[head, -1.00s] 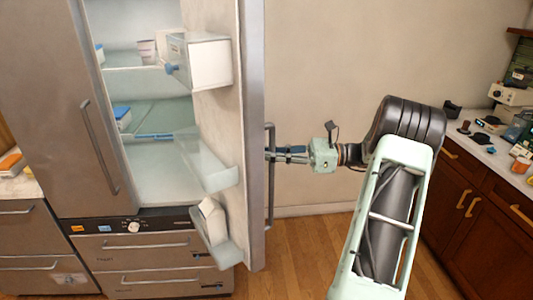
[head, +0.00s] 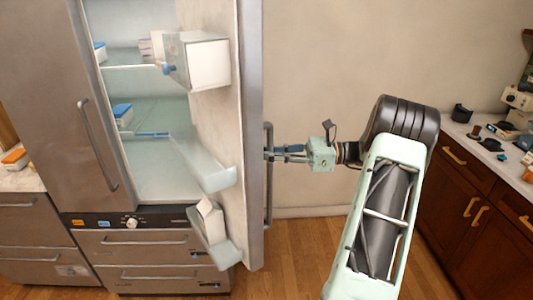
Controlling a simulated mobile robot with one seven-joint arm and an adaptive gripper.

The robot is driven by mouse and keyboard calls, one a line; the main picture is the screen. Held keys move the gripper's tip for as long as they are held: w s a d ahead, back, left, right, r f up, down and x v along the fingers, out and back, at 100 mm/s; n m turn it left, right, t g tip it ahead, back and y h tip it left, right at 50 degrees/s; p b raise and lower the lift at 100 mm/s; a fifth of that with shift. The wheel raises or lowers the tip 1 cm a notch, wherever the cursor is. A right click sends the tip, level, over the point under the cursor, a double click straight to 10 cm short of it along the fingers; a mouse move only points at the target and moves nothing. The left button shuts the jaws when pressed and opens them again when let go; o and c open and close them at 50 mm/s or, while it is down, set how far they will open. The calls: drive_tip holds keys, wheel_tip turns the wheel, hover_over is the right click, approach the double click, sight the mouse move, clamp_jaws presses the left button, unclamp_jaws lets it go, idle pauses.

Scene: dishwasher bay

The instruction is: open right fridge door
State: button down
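The right fridge door (head: 251,150) stands wide open, swung out toward me, with its inner shelves facing left. Its long vertical handle (head: 268,215) is on the outer face, on the right side. My gripper (head: 272,154) reaches in from the right, with its fingers at the upper part of the handle. The fingers look close together there, but whether they are closed around the bar is too small to tell. The left fridge door (head: 60,100) is shut, with its own handle (head: 98,145).
The fridge interior (head: 150,95) holds a few small containers. Door bins (head: 208,62) carry cartons. Drawers (head: 140,245) below are shut. A dark wooden counter (head: 465,200) with several items stands at the right.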

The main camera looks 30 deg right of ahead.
drive_tip(key=shift+s+d+f, duration=0.15)
drive_tip(key=shift+s+f, duration=0.05)
drive_tip(key=c, duration=2.3)
unclamp_jaws()
drive_tip(key=o, duration=0.3)
drive_tip(key=shift+s+d+r, duration=0.1)
drive_tip(key=shift+s+r, duration=0.05)
drive_tip(key=shift+o, duration=0.2)
drive_tip(key=v, duration=1.1)
drive_tip(key=shift+d, duration=0.4)
drive_tip(key=shift+a, duration=0.1)
